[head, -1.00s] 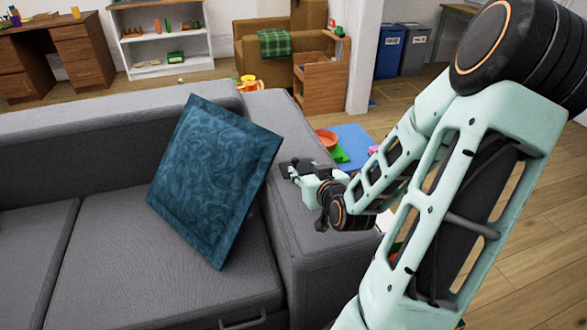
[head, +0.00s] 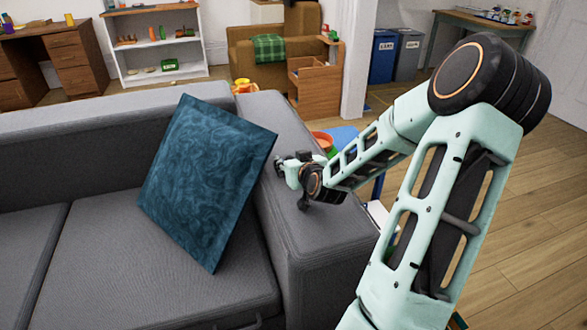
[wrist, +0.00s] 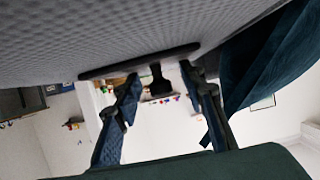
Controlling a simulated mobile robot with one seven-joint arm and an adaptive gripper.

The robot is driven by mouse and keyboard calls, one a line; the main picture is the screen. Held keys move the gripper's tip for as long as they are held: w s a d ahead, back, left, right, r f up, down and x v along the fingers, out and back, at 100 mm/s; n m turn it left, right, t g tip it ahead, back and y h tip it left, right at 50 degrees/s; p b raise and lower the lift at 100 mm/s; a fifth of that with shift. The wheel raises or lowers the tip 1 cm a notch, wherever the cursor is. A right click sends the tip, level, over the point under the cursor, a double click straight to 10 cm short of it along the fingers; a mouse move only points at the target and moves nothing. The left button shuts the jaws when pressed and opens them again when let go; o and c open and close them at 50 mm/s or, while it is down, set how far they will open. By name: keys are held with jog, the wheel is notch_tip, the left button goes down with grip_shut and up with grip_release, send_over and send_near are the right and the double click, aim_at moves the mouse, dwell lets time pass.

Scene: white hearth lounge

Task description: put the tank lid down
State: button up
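The tank lid (wrist: 100,73) is a thin black disc with a black knob (wrist: 156,82), seen edge-on in the wrist view. That view is upside down. The lid appears to lie flat on the grey sofa armrest (wrist: 130,35), knob side up. My gripper (wrist: 161,82) has its two dark fingers apart, one on each side of the knob, with gaps showing between. In the head view my gripper (head: 284,170) is low over the sofa armrest (head: 305,228); the lid cannot be clearly told from the fingers there.
A blue cushion (head: 208,180) leans on the sofa beside the armrest; it also shows close by in the wrist view (wrist: 265,60). Beyond the armrest are an orange bowl (head: 322,139) and a wooden cabinet (head: 315,88). Wooden floor (head: 515,220) is clear at right.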

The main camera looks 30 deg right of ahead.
jog(key=shift+c, duration=0.6)
grip_shut()
jog(key=shift+r, duration=0.15)
